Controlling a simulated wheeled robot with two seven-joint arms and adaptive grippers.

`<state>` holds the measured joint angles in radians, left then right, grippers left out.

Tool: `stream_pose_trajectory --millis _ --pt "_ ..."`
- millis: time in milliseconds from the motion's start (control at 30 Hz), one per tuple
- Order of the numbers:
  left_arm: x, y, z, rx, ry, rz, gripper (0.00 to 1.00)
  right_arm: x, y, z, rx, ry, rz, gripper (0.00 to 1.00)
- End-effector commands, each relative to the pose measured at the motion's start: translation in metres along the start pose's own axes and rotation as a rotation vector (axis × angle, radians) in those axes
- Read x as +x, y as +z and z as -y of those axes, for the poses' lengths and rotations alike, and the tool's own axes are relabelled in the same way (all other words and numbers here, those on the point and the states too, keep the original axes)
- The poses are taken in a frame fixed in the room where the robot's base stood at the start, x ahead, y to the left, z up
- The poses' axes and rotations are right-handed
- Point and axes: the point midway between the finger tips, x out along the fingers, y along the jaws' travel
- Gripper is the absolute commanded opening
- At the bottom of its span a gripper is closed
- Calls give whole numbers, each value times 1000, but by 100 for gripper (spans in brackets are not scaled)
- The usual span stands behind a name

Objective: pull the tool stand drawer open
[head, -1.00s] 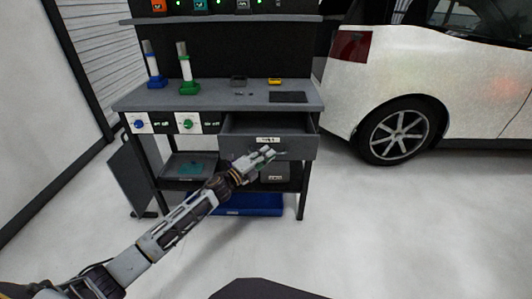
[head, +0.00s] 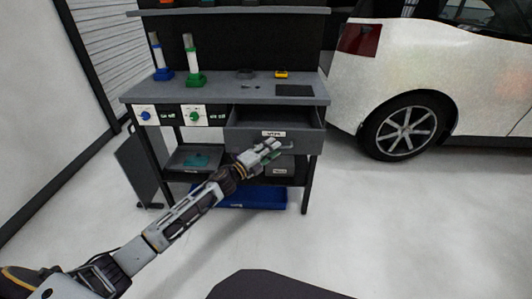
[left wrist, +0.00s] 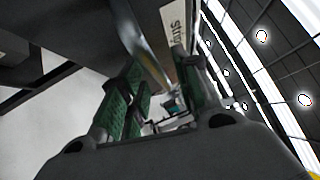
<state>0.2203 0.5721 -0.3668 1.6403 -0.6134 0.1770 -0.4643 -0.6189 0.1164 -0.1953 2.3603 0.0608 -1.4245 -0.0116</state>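The tool stand drawer (head: 247,142) is out from under the worktop, and its dark inside shows in the head view. Its grey front carries a white label (head: 273,133). My left gripper (head: 274,151) is at the drawer front, just below the label. In the left wrist view its green-padded fingers (left wrist: 165,95) stand apart, so it looks open. A shiny handle bar (left wrist: 150,62) runs along the drawer face (left wrist: 172,15) toward the gap between the fingers. Whether the pads touch the bar is unclear. My right gripper is not in view.
The worktop (head: 225,92) holds blue and green tool holders (head: 193,75) and a yellow item (head: 281,74). A lower shelf and a blue tray (head: 255,197) are below. A white car (head: 430,90) stands at right. The floor in front is clear.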

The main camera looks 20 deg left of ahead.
Motion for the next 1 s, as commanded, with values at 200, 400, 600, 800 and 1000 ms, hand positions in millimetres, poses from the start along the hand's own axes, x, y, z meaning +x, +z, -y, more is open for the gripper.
stream_pose_trajectory --millis 200,400,600,800,1000 --pt "-6 0 0 0 0 0 32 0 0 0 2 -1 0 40" --pt "-18 0 -1 -1 1 0 32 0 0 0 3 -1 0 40" --pt "-33 0 -1 0 2 0 32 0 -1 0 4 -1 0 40" --pt "-48 0 -1 0 1 -1 32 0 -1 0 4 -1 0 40" --pt "-64 0 -1 -1 2 0 32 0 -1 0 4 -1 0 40"
